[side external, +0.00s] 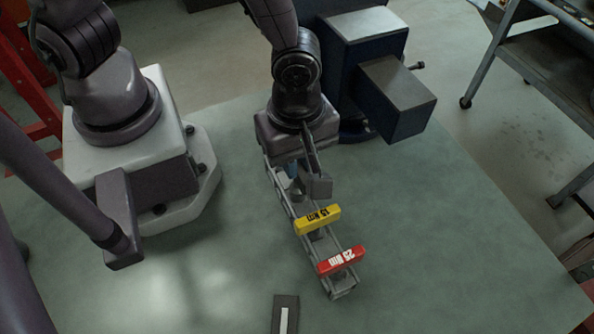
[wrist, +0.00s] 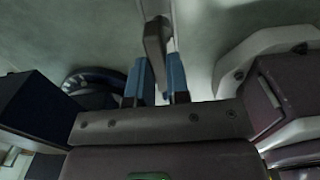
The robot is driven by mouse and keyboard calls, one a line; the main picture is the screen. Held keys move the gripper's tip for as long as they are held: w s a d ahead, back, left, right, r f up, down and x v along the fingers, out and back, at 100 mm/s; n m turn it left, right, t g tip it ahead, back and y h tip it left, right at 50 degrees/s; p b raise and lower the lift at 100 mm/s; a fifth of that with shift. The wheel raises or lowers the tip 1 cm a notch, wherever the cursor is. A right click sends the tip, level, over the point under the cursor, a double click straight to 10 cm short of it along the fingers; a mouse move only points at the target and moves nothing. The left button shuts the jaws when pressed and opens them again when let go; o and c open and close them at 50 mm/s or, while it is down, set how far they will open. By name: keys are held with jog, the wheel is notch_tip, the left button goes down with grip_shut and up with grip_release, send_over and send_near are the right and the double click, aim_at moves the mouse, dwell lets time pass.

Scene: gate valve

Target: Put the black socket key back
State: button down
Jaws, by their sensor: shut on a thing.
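The black socket key (side external: 318,178) shows as a dark grey bar handle at the rear end of a grey frame rack (side external: 341,289). In the wrist view the bar (wrist: 156,45) runs between the two blue fingers. My gripper (side external: 294,178) is shut on it. In the rack stand a yellow-topped key (side external: 318,219) marked 15 Nm and a red-topped key (side external: 341,260) marked 25 Nm. The held key's lower end is hidden, so I cannot tell whether it sits in the rack or hangs above it.
A dark blue boxy machine (side external: 380,95) stands behind my gripper. A small dark block with a white strip (side external: 285,315) lies at the front edge. A wheeled cart (side external: 545,85) stands at the right. The green table right of the rack (side external: 460,230) is clear.

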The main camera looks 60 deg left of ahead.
jog(key=shift+f, duration=1.6)
jog(key=c, duration=1.1)
grip_release()
jog(key=shift+f, duration=0.1)
